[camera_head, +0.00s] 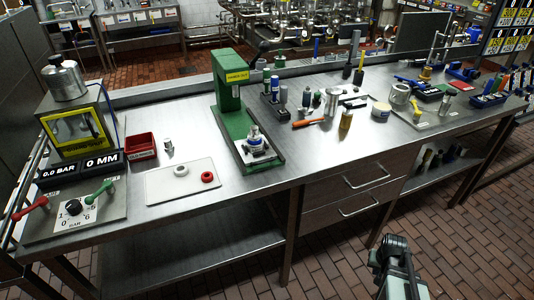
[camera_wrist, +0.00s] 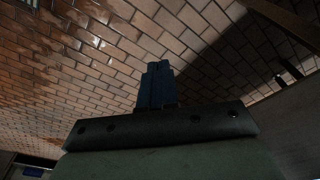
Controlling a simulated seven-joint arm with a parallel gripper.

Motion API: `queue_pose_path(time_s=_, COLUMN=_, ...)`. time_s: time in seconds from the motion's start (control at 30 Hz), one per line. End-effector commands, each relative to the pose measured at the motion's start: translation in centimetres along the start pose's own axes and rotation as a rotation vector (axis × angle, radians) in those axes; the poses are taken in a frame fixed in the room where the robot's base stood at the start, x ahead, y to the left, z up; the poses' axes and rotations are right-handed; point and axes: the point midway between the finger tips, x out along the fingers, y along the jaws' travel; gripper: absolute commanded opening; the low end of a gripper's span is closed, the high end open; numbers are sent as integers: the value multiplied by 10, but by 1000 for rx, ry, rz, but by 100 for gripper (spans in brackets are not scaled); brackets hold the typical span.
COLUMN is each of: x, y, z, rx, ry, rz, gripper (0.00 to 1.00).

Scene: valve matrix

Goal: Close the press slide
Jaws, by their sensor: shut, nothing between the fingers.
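A press unit stands at the far left of the steel bench, with a yellow-framed clear front (camera_head: 78,133) and a metal cylinder (camera_head: 65,80) on top. Displays below it read 0.0 BAR and 0 MM (camera_head: 102,161). In front are a dial panel (camera_head: 74,208), a red-handled lever (camera_head: 30,209) and a green-handled lever (camera_head: 99,192). A green upright press (camera_head: 231,85) stands mid-bench, with a metal fixture (camera_head: 257,147) on its base. I cannot tell which part is the slide. My gripper (camera_wrist: 157,85) is shut and empty over the brick floor, away from the bench.
Tools and parts crowd the bench's right half. Two drawers (camera_head: 345,195) are under the bench.

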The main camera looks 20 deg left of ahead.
Motion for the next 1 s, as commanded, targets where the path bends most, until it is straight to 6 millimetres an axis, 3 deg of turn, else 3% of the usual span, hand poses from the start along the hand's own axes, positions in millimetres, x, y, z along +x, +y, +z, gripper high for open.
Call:
queue_pose_path(time_s=0.03, x=-13, y=0, z=-18, rx=-2, ry=38, rz=1, gripper=0)
queue_pose_path(time_s=0.3, x=-83, y=0, z=-96, rx=-10, ry=228, rz=8, gripper=0)
queue_pose_path(time_s=0.67, x=-197, y=-8, z=-182, rx=-10, ry=478, rz=7, gripper=0)
queue_pose_path(time_s=0.87, x=-268, y=-42, z=-212, rx=45, ry=599, rz=-52, gripper=0)
queue_pose_path(time_s=1.0, x=-312, y=-104, z=-212, rx=162, ry=630, rz=-176, gripper=0)
